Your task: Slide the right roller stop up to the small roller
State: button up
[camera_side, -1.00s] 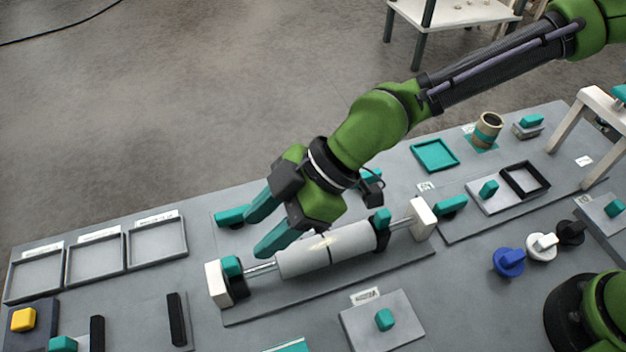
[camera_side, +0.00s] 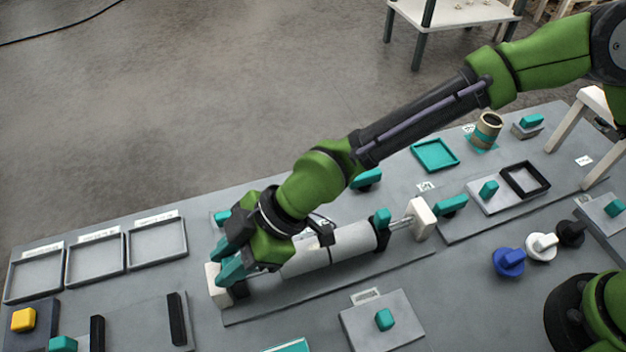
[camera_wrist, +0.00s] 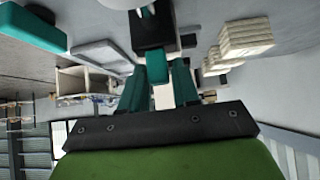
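The pale small roller (camera_side: 345,245) lies on a metal shaft between two white end blocks. A black roller stop with a teal knob (camera_side: 382,217) is close against its right end in the side view. The other black stop (camera_side: 240,289), near the left white block, is mostly hidden by my gripper (camera_side: 226,262). In the wrist view, that stop's black body (camera_wrist: 152,32) and teal knob (camera_wrist: 157,68) show at my fingertips (camera_wrist: 158,82). The fingers are apart, one on each side of the knob, with visible gaps. I cannot tell which stop the task calls right.
The left white end block (camera_side: 215,288) is close beside my fingers. Grey trays (camera_side: 156,243) stand to the left. A plate with a teal knob (camera_side: 384,319) lies in front of the roller. Blue, white and black knobs (camera_side: 509,262) are at the right.

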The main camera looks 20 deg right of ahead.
grip_shut()
jog(key=d, duration=0.5)
jog(key=shift+d, duration=0.15)
jog(key=shift+o, duration=1.9)
grip_release()
jog(key=v, duration=1.7)
